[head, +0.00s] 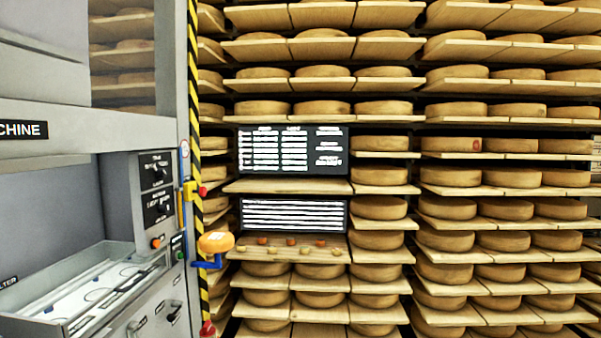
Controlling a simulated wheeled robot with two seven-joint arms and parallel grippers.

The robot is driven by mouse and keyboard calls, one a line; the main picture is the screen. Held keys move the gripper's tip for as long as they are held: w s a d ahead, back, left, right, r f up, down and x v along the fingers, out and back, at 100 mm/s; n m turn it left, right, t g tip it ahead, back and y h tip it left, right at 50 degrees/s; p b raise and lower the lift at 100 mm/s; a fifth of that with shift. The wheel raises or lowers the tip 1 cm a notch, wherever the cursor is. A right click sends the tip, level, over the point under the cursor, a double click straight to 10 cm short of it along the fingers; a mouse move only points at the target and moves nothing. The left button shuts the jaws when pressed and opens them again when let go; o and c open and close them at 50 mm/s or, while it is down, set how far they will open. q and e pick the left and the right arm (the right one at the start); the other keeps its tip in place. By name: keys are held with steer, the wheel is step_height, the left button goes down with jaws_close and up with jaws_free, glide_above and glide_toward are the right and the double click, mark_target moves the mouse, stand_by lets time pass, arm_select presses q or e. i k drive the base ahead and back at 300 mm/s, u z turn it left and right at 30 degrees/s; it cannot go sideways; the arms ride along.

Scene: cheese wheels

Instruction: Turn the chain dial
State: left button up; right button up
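A grey machine at the left has a dark control panel with two black dials. The upper dial (160,170) sits under a small white label, and the lower dial (162,208) sits on its own black plate below it. The lettering is too small to tell which one is the chain dial. Neither dial's exact pointer setting can be read. Neither of my grippers nor my arms shows in the head view.
An orange button (156,243) sits below the dials. A metal tray (75,290) juts out at lower left. A yellow-black striped post (195,120) with a red knob and an orange-topped blue bracket (215,247) stands right of the panel. Shelves of cheese wheels (450,178) fill the right.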

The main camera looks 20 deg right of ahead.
mark_target(160, 173)
steer(key=z, duration=1.15)
steer(key=i, duration=3.45)
steer(key=u, duration=2.6)
